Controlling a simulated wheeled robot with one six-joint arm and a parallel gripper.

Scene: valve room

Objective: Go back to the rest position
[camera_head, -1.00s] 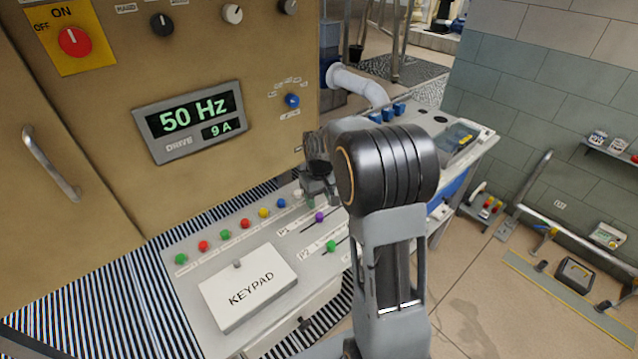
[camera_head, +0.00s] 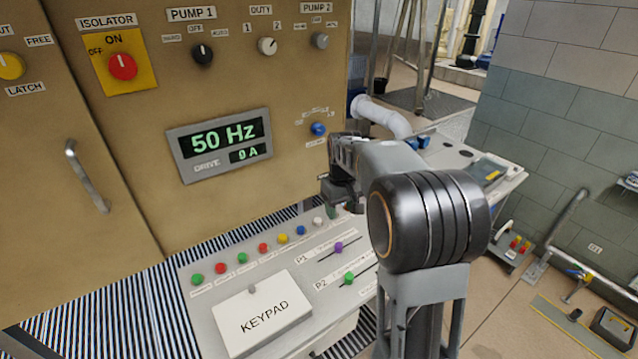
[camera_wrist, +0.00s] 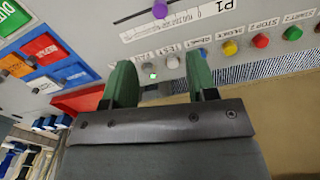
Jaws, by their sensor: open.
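My gripper (camera_wrist: 160,75) shows in the wrist view with its two green fingers apart and nothing held between them. In the head view my gripper (camera_head: 345,198) hangs over the far right part of the console (camera_head: 215,325), partly hidden by my own arm. A row of coloured buttons, among them a blue button (camera_head: 301,230), lies to its left. A purple slider knob (camera_head: 338,248) and a green slider knob (camera_head: 348,278) sit in front.
The tan cabinet (camera_head: 135,215) with the drive display (camera_head: 220,145) and a red isolator knob (camera_head: 122,66) stands close on the left. A keypad cover (camera_head: 262,313) lies on the console. A second bench (camera_head: 505,183) and tiled wall (camera_head: 545,110) are at the right.

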